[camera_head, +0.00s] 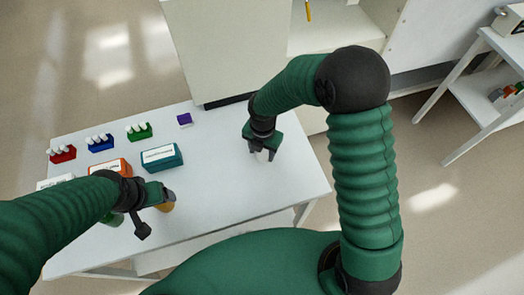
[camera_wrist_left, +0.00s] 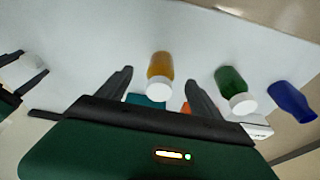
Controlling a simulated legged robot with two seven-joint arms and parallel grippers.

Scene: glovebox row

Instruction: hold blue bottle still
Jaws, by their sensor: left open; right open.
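The blue bottle (camera_wrist_left: 292,100) shows at the right edge of the left wrist view, beyond the green bottle (camera_wrist_left: 232,86), outside my left gripper's fingers. I cannot make it out in the head view, where my left arm covers that area. My left gripper (camera_head: 158,194) is open over the table's near side. In the left wrist view, an amber bottle (camera_wrist_left: 160,70) shows between its spread fingers, which do not visibly touch it. My right gripper (camera_head: 263,146) is open, pointing down at the table around a white object (camera_head: 264,156), mostly hidden by the fingers.
A teal box (camera_head: 161,158) and an orange box (camera_head: 110,166) stand on the white table (camera_head: 225,185). Red (camera_head: 62,155), blue (camera_head: 100,144) and green (camera_head: 139,132) racks line the back left, near a purple block (camera_head: 184,119). A cabinet stands behind.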

